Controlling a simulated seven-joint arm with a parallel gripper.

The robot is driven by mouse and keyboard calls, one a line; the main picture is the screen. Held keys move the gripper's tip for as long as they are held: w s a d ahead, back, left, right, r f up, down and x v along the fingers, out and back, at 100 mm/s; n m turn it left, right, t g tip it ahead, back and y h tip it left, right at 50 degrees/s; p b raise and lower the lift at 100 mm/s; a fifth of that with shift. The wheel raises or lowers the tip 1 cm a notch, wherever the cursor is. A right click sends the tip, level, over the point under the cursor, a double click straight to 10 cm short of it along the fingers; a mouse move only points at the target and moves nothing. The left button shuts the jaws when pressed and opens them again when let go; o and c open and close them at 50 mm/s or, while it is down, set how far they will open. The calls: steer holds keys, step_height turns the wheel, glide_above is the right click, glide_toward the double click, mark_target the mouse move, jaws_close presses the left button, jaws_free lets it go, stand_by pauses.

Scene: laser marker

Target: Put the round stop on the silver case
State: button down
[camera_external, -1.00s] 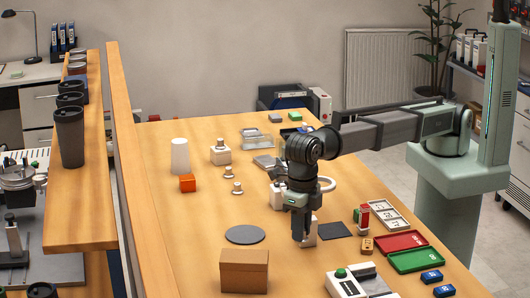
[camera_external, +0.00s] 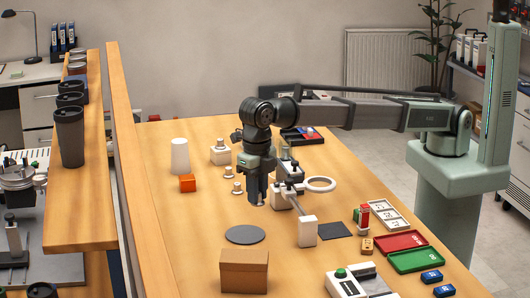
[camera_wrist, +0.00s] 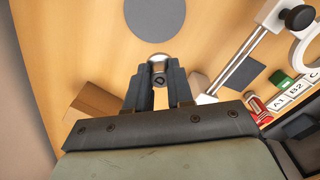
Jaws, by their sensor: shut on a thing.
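My gripper (camera_external: 257,201) points down over the middle of the table, left of the magnifier stand. It is shut on a small silvery round stop (camera_wrist: 158,59), which shows at the fingertips in the wrist view. Two similar small metal pieces (camera_external: 237,188) (camera_external: 228,170) stand on the table to the left of my gripper. I cannot make out the silver case; my arm and gripper cover the part of the table behind them.
A white magnifier stand (camera_external: 307,232) is close on the right. A grey disc (camera_external: 245,234) and cardboard box (camera_external: 244,271) lie nearer the camera. Red (camera_external: 400,242) and green trays (camera_external: 416,261) lie right.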

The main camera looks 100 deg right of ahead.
steer(key=w+d+r+m, duration=0.1)
steer(key=d+m, duration=0.1)
steer(key=d, duration=1.6)
steer(key=d+r+m, duration=0.2)
steer(key=d+m, duration=0.1)
steer(key=d, duration=1.4)
steer(key=s+d+m, duration=0.1)
steer(key=s+d, duration=0.6)
steer(key=d, duration=0.5)
steer(key=s+f, duration=0.3)
steer(key=s, duration=0.7)
steer(key=shift+m, duration=0.3)
steer(key=shift+w+d+f, duration=0.1)
steer(key=shift+d+f, duration=0.1)
steer(key=shift+f, duration=2.05)
steer(key=shift+w+d+f, duration=0.1)
steer(key=shift+d+f, duration=0.05)
steer(key=shift+f, duration=2.1)
steer(key=shift+f, duration=0.15)
steer(key=c, duration=1)
jaws_free()
